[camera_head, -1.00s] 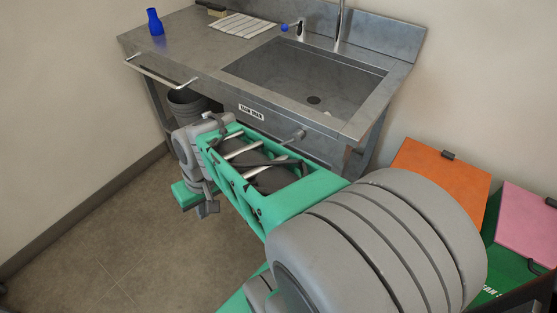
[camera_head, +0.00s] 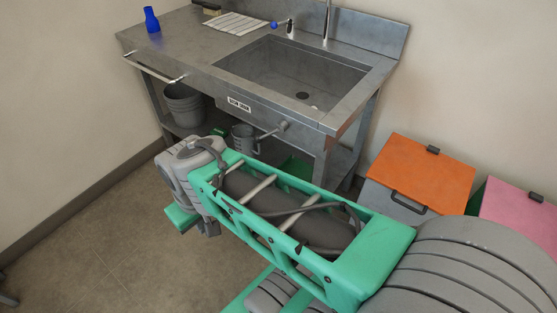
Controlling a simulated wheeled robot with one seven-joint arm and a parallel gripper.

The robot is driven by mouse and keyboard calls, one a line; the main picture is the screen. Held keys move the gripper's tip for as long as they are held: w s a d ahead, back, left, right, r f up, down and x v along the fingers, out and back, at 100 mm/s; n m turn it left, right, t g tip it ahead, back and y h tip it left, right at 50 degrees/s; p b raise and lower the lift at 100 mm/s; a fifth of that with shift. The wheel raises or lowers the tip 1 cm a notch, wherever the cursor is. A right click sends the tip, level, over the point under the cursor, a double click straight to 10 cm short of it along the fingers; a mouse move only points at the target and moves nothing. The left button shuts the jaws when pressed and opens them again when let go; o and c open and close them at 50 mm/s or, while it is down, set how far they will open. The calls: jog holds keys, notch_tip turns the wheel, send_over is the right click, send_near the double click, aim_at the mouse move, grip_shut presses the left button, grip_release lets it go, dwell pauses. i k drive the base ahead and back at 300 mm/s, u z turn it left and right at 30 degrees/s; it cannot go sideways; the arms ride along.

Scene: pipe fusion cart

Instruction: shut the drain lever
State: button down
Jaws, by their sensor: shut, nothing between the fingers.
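The sink bench stands at the back with a metal basin (camera_head: 290,70). A small label plate (camera_head: 239,104), its text too small to read surely, is on its front panel. Below the panel, right of the plate, a grey lever (camera_head: 270,133) sticks out from a round pivot; its bar points left and slightly down. It looks like the drain lever. Nothing touches it. My gripper is not visible.
A grey bucket (camera_head: 184,106) and a metal jug (camera_head: 243,139) stand on the lower shelf. A rail (camera_head: 150,69) runs along the bench front. An orange-lidded bin (camera_head: 420,168) and a pink-lidded bin (camera_head: 520,215) stand at right.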

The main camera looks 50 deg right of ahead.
aim_at(281, 127)
jog(key=k, duration=1.05)
jog(key=u, duration=0.6)
jog(key=i, duration=1.3)
jog(key=z, duration=0.5)
